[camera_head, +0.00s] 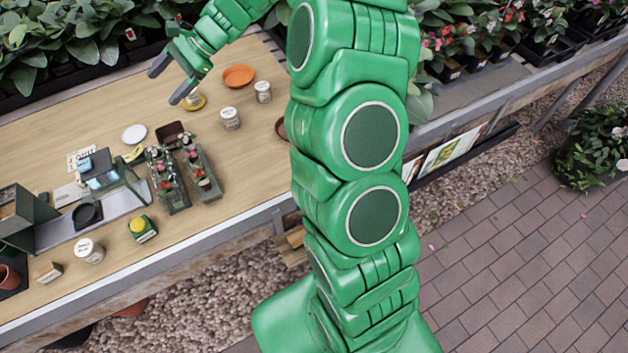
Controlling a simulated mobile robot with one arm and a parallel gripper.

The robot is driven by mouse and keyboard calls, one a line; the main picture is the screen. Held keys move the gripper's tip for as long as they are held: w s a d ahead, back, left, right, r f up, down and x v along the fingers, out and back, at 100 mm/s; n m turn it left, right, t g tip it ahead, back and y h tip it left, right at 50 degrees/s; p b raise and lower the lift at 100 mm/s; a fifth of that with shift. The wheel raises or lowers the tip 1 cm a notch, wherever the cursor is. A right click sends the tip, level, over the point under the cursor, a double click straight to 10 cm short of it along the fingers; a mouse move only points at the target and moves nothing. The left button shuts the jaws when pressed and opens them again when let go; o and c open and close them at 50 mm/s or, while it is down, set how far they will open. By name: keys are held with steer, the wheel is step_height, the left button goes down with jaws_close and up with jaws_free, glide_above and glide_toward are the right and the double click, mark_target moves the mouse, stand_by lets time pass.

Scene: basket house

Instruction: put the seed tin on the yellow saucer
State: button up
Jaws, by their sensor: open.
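Small pale tins with printed labels stand on the wooden bench: one tin (230,119) right of centre, another tin (263,92) further right, and a tin (89,251) at the front left. I cannot tell which is the seed tin. The yellow saucer (196,102) lies at the back of the bench, partly hidden by my gripper. Something pale shows at the saucer near a finger, too small to make out. My gripper (164,86) is open, its fingers apart, above the back of the bench just left of the yellow saucer.
An orange saucer (238,76) and a white saucer (134,133) lie on the bench. Planted trays (200,172), a yellow-topped green box (142,229) and a scale-like device (100,180) stand left and front. Dense potted plants line the back.

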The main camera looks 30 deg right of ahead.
steer(key=s+r+n+g+h, duration=0.1)
steer(key=s+r+n+h, duration=0.2)
steer(key=s, duration=0.8)
steer(key=s+r+n+g+h, duration=0.1)
steer(key=s+r+n+h, duration=0.2)
steer(key=s, duration=0.7)
steer(key=s+d+n+h, duration=0.2)
steer(key=s+d, duration=0.5)
steer(key=s, duration=0.4)
steer(key=s+d+n+h, duration=0.3)
steer(key=s+d, duration=0.4)
steer(key=s, duration=0.4)
steer(key=shift+s+d+n+h, duration=0.15)
steer(key=shift+s+n+h, duration=0.2)
steer(key=shift+n, duration=0.55)
